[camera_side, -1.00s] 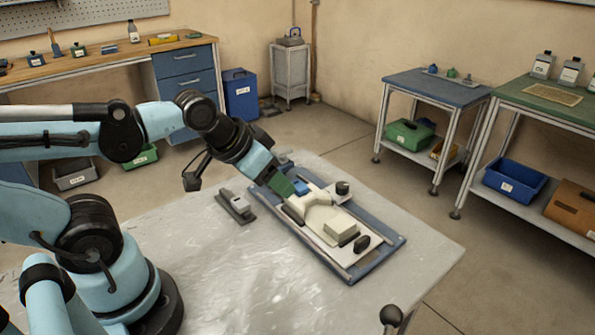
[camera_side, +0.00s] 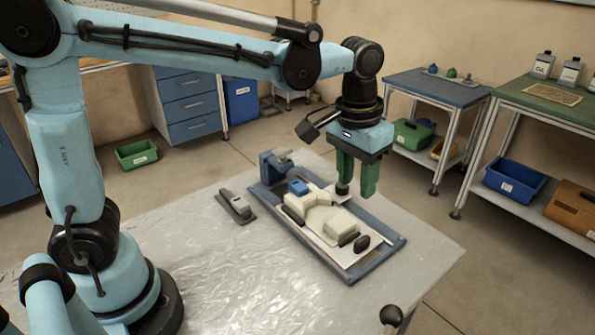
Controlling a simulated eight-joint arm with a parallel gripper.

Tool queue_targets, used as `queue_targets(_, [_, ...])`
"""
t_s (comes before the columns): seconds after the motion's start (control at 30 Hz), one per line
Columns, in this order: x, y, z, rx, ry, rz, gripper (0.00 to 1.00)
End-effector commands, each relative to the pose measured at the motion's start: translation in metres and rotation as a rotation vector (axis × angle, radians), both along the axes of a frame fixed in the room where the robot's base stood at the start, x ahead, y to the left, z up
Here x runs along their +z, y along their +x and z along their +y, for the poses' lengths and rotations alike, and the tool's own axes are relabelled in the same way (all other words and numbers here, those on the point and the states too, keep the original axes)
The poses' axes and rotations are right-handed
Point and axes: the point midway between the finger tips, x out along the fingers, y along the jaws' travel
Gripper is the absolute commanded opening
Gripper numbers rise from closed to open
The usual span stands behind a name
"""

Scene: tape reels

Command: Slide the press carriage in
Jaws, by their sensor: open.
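The press is a long blue base (camera_side: 375,268) with pale rails, lying on the grey table. The carriage (camera_side: 341,222), a pale plate bearing cream blocks, sits on it between the rails. A dark oval knob (camera_side: 361,243) stands at its near end. A small blue block (camera_side: 298,187) lies at its far end.
A small grey tool (camera_side: 235,205) lies on the table left of the press. A dark ball-topped post (camera_side: 391,315) stands at the near table edge.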

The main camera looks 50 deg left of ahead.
Motion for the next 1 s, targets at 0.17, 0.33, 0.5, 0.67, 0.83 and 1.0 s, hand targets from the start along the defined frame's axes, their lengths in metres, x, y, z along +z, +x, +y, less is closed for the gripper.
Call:
queue_targets(0.17, [-0.008, 0.011, -0.021, -0.002, 0.019, 0.072, 0.43])
queue_targets(0.33, [-0.013, 0.013, -0.025, 0.0, 0.026, 0.091, 0.43])
queue_targets(0.5, [-0.03, 0.013, -0.025, 0.0, 0.026, 0.091, 0.43])
queue_targets(0.67, [-0.056, 0.013, -0.025, 0.0, 0.025, 0.09, 0.43])
queue_targets(0.83, [-0.085, 0.013, -0.025, 0.0, 0.025, 0.09, 0.43])
queue_targets(1.0, [-0.11, 0.013, -0.025, 0.0, 0.025, 0.089, 0.43])
